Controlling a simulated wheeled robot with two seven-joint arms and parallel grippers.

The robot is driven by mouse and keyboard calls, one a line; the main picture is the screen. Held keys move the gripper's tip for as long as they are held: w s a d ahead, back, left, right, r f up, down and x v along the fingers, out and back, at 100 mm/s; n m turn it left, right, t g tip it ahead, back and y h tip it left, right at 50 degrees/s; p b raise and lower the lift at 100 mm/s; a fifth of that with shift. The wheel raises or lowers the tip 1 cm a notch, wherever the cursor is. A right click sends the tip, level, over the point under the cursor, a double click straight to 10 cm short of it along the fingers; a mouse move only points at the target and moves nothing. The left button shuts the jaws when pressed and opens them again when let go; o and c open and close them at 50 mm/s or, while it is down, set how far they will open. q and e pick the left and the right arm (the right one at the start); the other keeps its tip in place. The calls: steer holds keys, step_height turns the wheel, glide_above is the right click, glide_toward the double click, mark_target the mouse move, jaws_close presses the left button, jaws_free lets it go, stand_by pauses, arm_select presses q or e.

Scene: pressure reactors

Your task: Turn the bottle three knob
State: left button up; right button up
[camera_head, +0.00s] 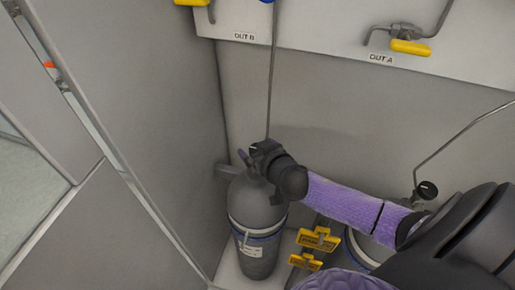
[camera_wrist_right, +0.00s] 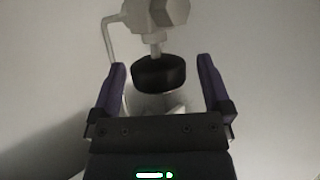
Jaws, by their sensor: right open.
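A grey gas bottle (camera_head: 257,215) with a white and blue label band stands upright in the corner of the cabinet. My right gripper (camera_head: 258,160) is at its top, at the end of my purple-sleeved arm, and hides most of the valve there. In the right wrist view a black round knob (camera_wrist_right: 159,74) on a pale valve stem sits between the two purple fingers of my open right gripper (camera_wrist_right: 160,88). A gap shows on each side of the knob, so the fingers look apart from it. No bottle number is readable. My left gripper is out of view.
A second bottle, mostly hidden behind my arm, has a black knob (camera_head: 427,190) at the right. Yellow brackets (camera_head: 318,239) stand between the bottles. Yellow-handled valves, one by the OUT A label (camera_head: 381,58), are on the back panel. A grey side wall (camera_head: 160,110) closes the left.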

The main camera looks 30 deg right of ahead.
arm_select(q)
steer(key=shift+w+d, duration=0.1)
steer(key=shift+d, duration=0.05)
arm_select(e)
steer(key=c, duration=1.3)
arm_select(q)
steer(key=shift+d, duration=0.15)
